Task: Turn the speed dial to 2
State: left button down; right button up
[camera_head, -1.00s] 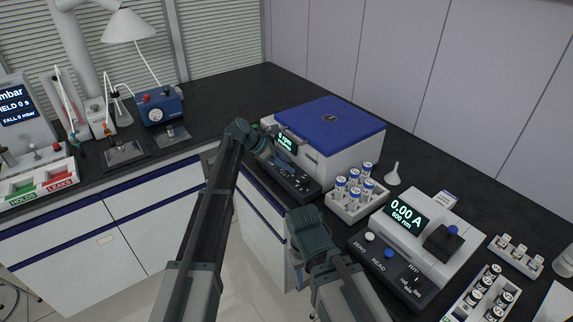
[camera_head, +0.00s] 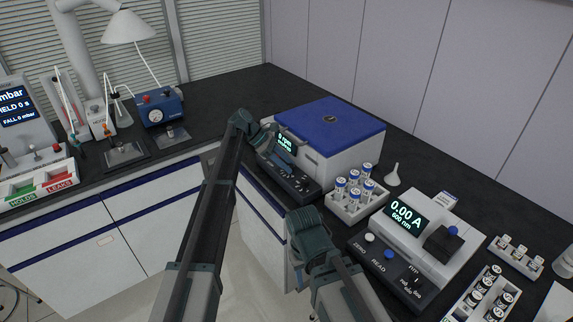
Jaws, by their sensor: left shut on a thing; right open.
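A white centrifuge-like machine with a blue lid (camera_head: 330,128) stands on the dark bench. Its small screen (camera_head: 286,141) reads something in rpm and is partly covered by my arm. Its dark sloped control panel (camera_head: 298,184) has small knobs along it. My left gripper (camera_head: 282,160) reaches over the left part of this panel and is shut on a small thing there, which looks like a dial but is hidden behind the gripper. The dial's marks cannot be read. My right gripper (camera_head: 302,225) is open and empty, in front of the bench edge, left of the photometer.
A rack of blue-capped tubes (camera_head: 348,206) and a funnel (camera_head: 393,175) stand right of the machine. A photometer (camera_head: 420,235) reading 0.00 A and a vial rack (camera_head: 462,312) are further right. A blue gauge box (camera_head: 160,107) stands back left.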

pick_arm(q)
jog(key=shift+c, duration=2.4)
grip_release()
jog(key=shift+r, duration=0.1)
jog(key=shift+a+r+p, duration=0.25)
jog(key=shift+r+p, duration=0.05)
jog(key=shift+p, duration=0.1)
jog(key=p+v, duration=0.9)
jog(key=v, duration=0.4)
jog(key=shift+f, duration=0.15)
